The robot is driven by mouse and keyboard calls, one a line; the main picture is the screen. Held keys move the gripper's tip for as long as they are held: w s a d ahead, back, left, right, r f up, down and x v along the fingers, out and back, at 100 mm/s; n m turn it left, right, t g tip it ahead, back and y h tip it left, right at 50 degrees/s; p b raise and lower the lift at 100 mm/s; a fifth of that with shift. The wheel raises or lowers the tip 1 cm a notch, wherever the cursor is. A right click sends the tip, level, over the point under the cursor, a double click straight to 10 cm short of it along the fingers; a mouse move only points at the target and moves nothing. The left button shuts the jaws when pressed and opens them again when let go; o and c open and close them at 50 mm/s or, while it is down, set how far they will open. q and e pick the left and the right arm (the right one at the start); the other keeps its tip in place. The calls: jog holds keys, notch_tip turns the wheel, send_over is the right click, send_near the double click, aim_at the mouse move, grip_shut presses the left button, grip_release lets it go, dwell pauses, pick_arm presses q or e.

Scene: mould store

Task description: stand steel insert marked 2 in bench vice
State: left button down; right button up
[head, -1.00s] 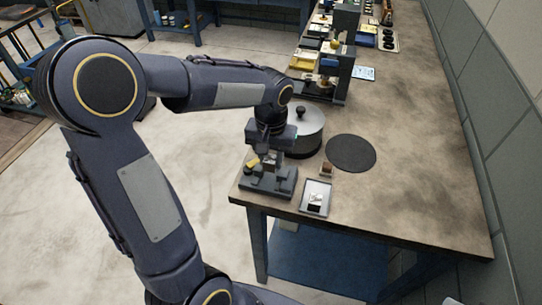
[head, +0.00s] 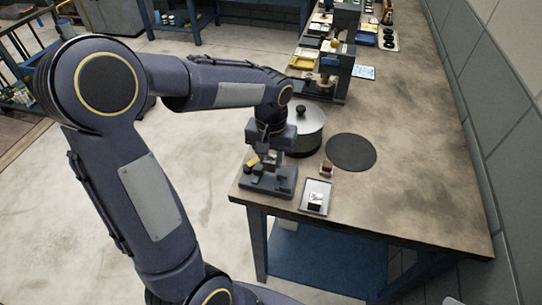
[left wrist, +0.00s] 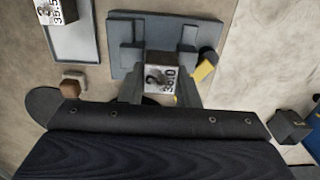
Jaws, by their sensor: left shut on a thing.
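The steel insert marked 2 (left wrist: 161,77) is a small bright block, its top face reading 2 and 38.0 in the left wrist view. My left gripper (left wrist: 161,92) is shut on it, a finger on either side. The grey bench vice (left wrist: 125,60) lies under the insert, and in the head view the vice (head: 282,187) stands at the bench's near left corner. My left gripper (head: 267,155) points down over it. The insert appears between the vice's jaw blocks; I cannot tell whether it touches the bottom. My right gripper is not in view.
A tray (head: 305,208) beside the vice holds another marked insert (left wrist: 57,12). A small brown block (head: 328,169), a lidded metal pot (head: 312,135) and a round black mat (head: 350,152) stand close by. The bench to the right is clear.

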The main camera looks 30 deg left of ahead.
pick_arm(q)
jog(key=shift+f+b, duration=0.4)
jog(key=shift+f, duration=0.1)
dwell(0.5)
jog(key=shift+r+p, duration=0.35)
jog(key=shift+f, duration=0.3)
dwell(0.8)
jog(key=shift+r, duration=0.3)
dwell(2.0)
jog(key=c, duration=0.6)
grip_release()
jog(key=shift+r+p, duration=3.25)
jog(key=shift+r, duration=0.5)
